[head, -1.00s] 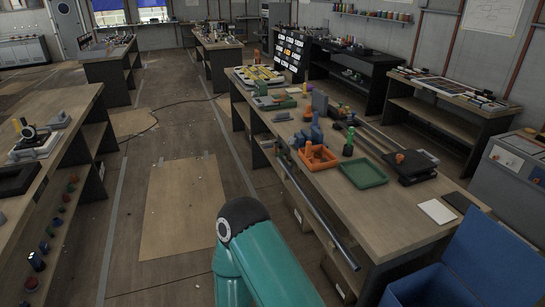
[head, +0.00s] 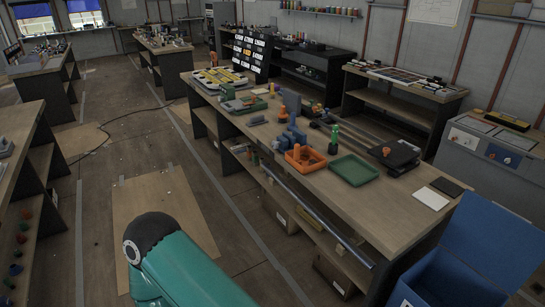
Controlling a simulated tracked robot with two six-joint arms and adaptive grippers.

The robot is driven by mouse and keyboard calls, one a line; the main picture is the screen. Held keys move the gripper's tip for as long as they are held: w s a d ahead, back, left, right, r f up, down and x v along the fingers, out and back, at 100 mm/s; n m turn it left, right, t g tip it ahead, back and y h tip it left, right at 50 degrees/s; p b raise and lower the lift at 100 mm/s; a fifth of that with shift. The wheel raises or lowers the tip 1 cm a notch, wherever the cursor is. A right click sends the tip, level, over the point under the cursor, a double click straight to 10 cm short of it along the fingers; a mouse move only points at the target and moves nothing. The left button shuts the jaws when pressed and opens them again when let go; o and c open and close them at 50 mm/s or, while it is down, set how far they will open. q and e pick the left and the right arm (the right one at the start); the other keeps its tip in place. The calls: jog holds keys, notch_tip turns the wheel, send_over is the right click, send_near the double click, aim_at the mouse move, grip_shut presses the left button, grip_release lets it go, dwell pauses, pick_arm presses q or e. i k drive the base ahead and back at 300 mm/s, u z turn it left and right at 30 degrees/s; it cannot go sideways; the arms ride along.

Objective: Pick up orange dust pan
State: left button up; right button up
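An orange, shallow tray-like piece (head: 305,160), which may be the dust pan, lies on the wooden workbench (head: 400,211) right of centre in the head view. A teal link of my arm with a dark rounded joint fills the bottom of the view, left of the bench. Neither gripper is in view.
A green tray (head: 353,170) lies just right of the orange piece. Blue parts (head: 283,141) stand close on its left. A dark flat device (head: 400,158) and a white sheet (head: 431,199) lie farther right. A blue open bin (head: 480,245) stands at the bench's near right end.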

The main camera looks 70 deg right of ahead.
aim_at(306, 152)
jog(key=u, duration=0.15)
jog(key=i, duration=0.95)
jog(key=z, duration=1.65)
jog(key=i, duration=0.25)
jog(key=z, duration=2.1)
jog(key=k, duration=0.55)
jog(key=z, duration=0.4)
jog(key=i, duration=1.55)
jog(key=u, duration=0.35)
